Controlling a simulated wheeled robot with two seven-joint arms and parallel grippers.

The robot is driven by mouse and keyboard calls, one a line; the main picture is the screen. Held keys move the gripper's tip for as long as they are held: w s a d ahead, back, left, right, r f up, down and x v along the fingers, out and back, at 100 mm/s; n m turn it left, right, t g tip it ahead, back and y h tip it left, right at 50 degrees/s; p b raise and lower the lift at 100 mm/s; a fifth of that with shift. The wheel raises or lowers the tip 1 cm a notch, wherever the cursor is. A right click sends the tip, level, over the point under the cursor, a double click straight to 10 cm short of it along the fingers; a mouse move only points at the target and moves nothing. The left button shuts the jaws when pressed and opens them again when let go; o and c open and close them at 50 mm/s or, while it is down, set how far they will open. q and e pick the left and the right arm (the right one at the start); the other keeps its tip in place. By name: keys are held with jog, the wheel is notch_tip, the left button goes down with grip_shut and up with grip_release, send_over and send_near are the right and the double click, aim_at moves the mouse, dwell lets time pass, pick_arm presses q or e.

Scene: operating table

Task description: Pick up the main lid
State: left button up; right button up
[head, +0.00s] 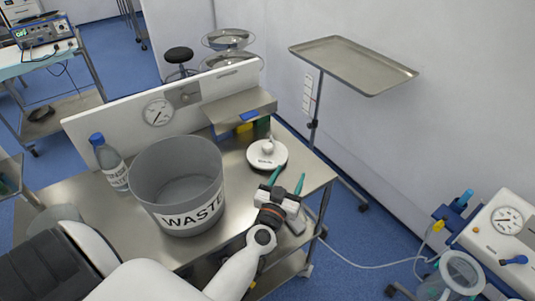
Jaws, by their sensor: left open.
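The main lid (266,161) is a round white disc with a small knob on top and dark lettering. It lies on the steel cart top (235,190), right of the waste bin. My left gripper (287,178) is just in front and to the right of the lid. Its two green-tipped fingers are apart and point toward the back of the cart, with nothing between them. The fingers appear clear of the knob; their height above the cart top is hard to tell. My right gripper is not in view.
A grey bin marked WASTE (180,185) stands left of the lid. A bottle with a blue cap (110,162) is farther left. A raised steel shelf (240,107) and white back panel (110,125) border the rear. A tray stand (352,62) is at back right.

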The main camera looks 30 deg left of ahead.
aim_at(267, 143)
pick_arm(q)
jog(key=a+n+g+y, duration=0.1)
jog(key=a+y, duration=0.1)
jog(key=a+n+g+y, duration=0.1)
jog(key=a+n+y, duration=0.1)
jog(key=a+n+g+y, duration=0.1)
jog(key=a+y, duration=0.1)
jog(key=shift+a+f, duration=0.1)
jog(key=shift+f, duration=0.3)
jog(key=shift+w+a+f+n, duration=0.15)
jog(key=shift+a+n, duration=0.15)
jog(key=shift+a, duration=0.05)
jog(key=x, duration=0.6)
jog(key=shift+w+a+f, duration=0.1)
jog(key=shift+w+a, duration=0.05)
jog(key=shift+a, duration=0.1)
jog(key=b+x, duration=0.1)
jog(key=x, duration=0.4)
jog(key=shift+w+b, duration=0.15)
jog(key=shift+b, duration=0.25)
jog(key=c, duration=1.1)
